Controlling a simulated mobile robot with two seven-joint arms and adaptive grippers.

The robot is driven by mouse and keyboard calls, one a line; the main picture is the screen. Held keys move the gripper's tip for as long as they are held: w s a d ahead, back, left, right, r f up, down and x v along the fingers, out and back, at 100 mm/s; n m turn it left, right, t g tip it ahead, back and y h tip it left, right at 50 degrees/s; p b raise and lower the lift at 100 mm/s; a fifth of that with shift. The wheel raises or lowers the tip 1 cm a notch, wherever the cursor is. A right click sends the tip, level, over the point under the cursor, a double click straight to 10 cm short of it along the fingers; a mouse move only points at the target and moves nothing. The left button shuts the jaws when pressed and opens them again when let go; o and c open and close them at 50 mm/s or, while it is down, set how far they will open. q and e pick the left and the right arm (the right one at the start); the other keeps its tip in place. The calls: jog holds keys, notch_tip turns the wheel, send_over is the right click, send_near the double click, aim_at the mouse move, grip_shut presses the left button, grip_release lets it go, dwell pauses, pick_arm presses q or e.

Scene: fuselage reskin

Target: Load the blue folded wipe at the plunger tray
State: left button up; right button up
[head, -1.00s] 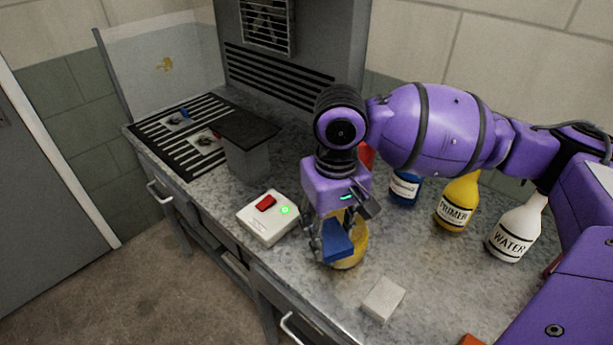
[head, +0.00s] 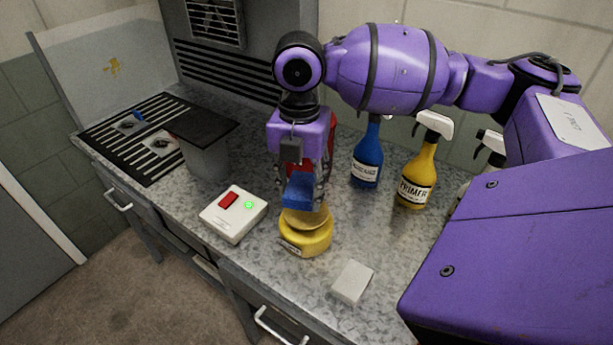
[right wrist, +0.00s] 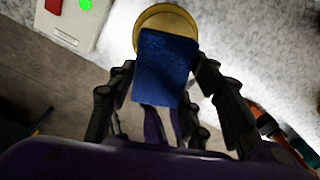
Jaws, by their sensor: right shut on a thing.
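The blue folded wipe (head: 299,190) is between the fingers of my right gripper (head: 301,188), which is shut on it. The wipe also shows in the right wrist view (right wrist: 163,66), held flat between the fingers (right wrist: 165,90). The yellow plunger tray (head: 306,232) stands on the counter, with a round dish-like top and a labelled base. In the head view the wipe is just above the tray's top; I cannot tell whether they touch. In the right wrist view the wipe covers part of the tray's round rim (right wrist: 165,12). My left gripper is out of view.
A white box with a red button and green light (head: 234,213) is left of the tray. A pale block (head: 352,282) lies in front right. Blue (head: 367,158) and yellow PRIMER (head: 417,175) spray bottles stand behind right. A grey bin with a dark lid (head: 207,145) stands back left.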

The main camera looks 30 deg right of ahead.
aim_at(306, 213)
jog(key=n, duration=0.2)
jog(key=d+n, duration=0.1)
jog(key=n, duration=0.1)
jog(key=shift+w+d+r, duration=0.1)
jog(key=shift+d+r, duration=0.05)
jog(key=shift+r, duration=0.25)
jog(key=shift+f+n, duration=0.1)
jog(key=shift+n, duration=0.3)
jog(key=shift+f+b, duration=0.55)
jog(key=shift+f, duration=0.35)
notch_tip(306, 213, down, 3)
jog(key=shift+r+b, duration=0.1)
jog(key=shift+b, duration=0.7)
jog(key=shift+f, duration=0.4)
jog(key=shift+f+b, duration=0.2)
jog(key=shift+b, duration=0.2)
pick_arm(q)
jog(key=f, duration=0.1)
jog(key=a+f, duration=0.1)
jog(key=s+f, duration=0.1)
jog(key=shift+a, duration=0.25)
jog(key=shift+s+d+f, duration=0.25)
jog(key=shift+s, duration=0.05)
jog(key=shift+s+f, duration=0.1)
pick_arm(e)
jog(key=shift+f, duration=0.8)
